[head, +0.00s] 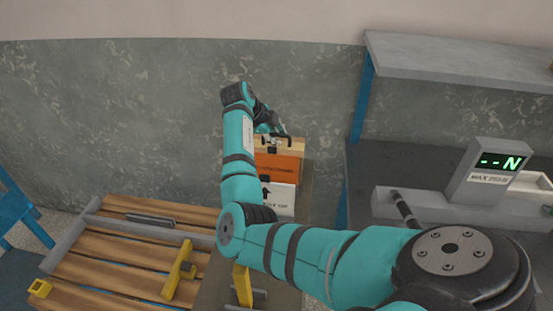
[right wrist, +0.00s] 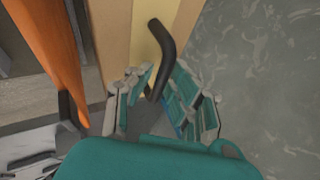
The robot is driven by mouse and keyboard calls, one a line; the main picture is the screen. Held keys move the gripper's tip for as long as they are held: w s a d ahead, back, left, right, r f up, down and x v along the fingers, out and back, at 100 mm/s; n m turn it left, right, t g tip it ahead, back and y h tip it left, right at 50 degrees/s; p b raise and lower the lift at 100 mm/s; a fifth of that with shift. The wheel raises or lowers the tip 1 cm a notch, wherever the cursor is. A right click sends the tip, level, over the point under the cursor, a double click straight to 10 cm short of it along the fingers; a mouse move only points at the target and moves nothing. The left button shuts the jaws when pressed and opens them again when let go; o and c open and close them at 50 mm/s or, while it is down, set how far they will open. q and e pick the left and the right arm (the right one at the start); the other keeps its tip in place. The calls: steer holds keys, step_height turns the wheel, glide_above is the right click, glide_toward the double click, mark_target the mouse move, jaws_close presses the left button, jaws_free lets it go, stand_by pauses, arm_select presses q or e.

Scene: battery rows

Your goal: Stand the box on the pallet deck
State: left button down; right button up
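The box (head: 278,166) is wooden with an orange lettered front panel and stands behind the pallet deck, at its right. A white label with an up arrow (head: 280,198) shows low at its front. The slatted pallet deck (head: 130,238) lies at lower left, partly behind my right arm. My right gripper (head: 270,130) is at the top of the box. In the right wrist view its fingers (right wrist: 166,72) are apart, on either side of a black bent handle (right wrist: 162,42) by the box's pale side. Firm contact is not clear. My left gripper is out of view.
A grey rail (head: 68,236) edges the deck's left side. A bench with a display unit (head: 490,170) and a grey shelf (head: 450,62) are at right.

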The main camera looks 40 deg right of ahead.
steer(key=shift+d+f, duration=0.1)
steer(key=shift+f, duration=0.05)
jaws_close()
steer(key=shift+w, duration=0.1)
stand_by(0.3)
steer(key=shift+r, duration=0.2)
